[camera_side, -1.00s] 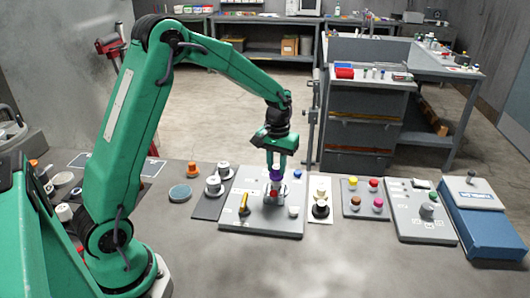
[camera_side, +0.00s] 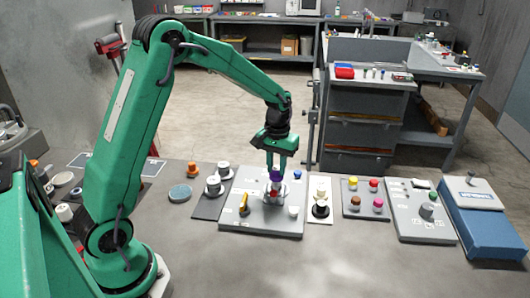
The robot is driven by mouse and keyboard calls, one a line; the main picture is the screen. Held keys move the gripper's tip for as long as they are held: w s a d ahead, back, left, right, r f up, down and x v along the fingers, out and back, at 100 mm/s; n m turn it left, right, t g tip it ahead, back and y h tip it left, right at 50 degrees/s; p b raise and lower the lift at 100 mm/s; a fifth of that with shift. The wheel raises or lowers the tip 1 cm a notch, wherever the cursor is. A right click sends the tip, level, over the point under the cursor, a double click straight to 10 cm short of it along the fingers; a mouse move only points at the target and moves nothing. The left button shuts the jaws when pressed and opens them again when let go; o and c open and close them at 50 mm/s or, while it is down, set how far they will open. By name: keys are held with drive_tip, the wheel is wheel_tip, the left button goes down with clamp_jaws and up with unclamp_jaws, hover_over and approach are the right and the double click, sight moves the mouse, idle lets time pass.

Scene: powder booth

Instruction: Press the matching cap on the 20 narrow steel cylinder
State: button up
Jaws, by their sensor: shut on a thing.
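My gripper (camera_side: 277,168) points straight down over the grey panel (camera_side: 255,226) in the middle of the bench. Its fingers are shut on a small purple cap (camera_side: 276,175). A narrow steel cylinder (camera_side: 274,189) stands upright on the panel directly below the cap. The cap looks in line with the cylinder's top, but I cannot tell whether it is seated or just touching. The fingers hide part of the cap. Any number marking on the cylinder is too small to read.
A dark plate with grey-white cylinders (camera_side: 214,184) lies left. A panel with coloured caps (camera_side: 366,213) stands right. The bench front is clear.

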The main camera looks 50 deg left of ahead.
idle(0.4)
drive_tip(key=o, duration=1.5)
drive_tip(key=shift+r, duration=0.1)
drive_tip(key=shift+r, duration=3.4)
clamp_jaws()
